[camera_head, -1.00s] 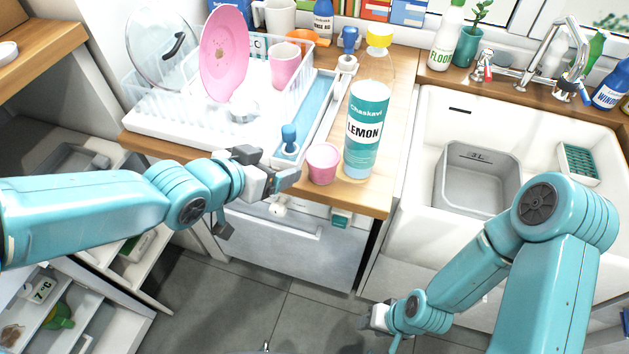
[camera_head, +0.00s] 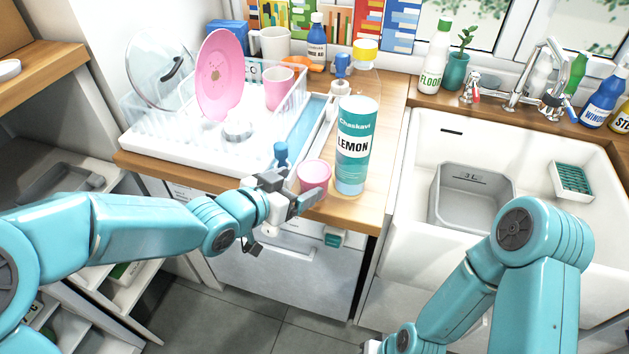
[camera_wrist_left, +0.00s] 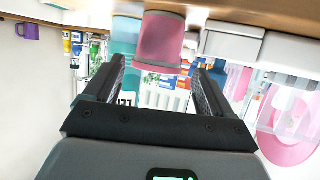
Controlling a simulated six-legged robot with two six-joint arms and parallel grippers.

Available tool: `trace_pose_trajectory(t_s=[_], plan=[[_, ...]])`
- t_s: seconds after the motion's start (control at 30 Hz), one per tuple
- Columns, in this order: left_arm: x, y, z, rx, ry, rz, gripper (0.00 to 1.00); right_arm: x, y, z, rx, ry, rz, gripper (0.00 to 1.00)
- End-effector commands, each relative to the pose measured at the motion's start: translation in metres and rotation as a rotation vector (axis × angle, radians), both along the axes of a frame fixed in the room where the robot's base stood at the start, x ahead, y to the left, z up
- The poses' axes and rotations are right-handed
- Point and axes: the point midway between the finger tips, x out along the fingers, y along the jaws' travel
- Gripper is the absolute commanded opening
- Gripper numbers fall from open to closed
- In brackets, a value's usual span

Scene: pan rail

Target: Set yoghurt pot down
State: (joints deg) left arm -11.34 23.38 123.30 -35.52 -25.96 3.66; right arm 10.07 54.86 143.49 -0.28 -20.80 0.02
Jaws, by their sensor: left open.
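The pink yoghurt pot (camera_head: 314,176) stands upright on the wooden counter, near the front edge and beside the LEMON bottle (camera_head: 355,150). My left gripper (camera_head: 301,196) is open at the counter's front edge, close to the pot and overlapping its lower left side in the head view. In the left wrist view the pot (camera_wrist_left: 160,38) appears upside down, beyond the fingertips and between their lines; the open jaws (camera_wrist_left: 160,82) hold nothing. Only a sliver of my right gripper shows at the bottom edge of the head view, and its jaws are hidden.
A white dish rack (camera_head: 190,145) with a pink plate (camera_head: 221,75), a glass lid (camera_head: 160,70) and a pink mug (camera_head: 279,88) stands left of the pot. A blue-handled brush (camera_head: 281,152) is close by. The sink (camera_head: 480,130) holds a grey tub (camera_head: 470,195).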

Motion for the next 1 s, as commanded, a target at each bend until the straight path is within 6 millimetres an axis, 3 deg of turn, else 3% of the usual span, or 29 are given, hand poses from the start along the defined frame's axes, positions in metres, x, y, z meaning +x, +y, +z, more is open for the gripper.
trace_pose_trajectory(t_s=[0.33, 0.63, 0.77, 0.87, 1.0], plan=[[0.032, -0.028, -0.013, 0.0, 0.0, 0.001, 0.84, 0.0, 0.0, 0.011, 0.0, 0.0, 0.0, 0.43], [0.036, -0.031, -0.016, 0.0, -0.001, 0.003, 0.84, 0.0, 0.0, 0.011, 0.0, 0.001, 0.0, 0.43], [0.036, -0.031, -0.016, 0.0, 0.0, 0.003, 0.41, 0.0, 0.0, 0.011, 0.0, 0.001, 0.0, 0.43], [0.036, -0.031, -0.016, 0.0, 0.0, 0.003, 0.31, 0.0, 0.0, 0.011, 0.0, 0.0, 0.0, 0.43], [0.036, -0.031, -0.017, 0.0, 0.001, 0.004, 0.31, 0.0, 0.0, 0.011, 0.0, 0.001, 0.0, 0.43]])
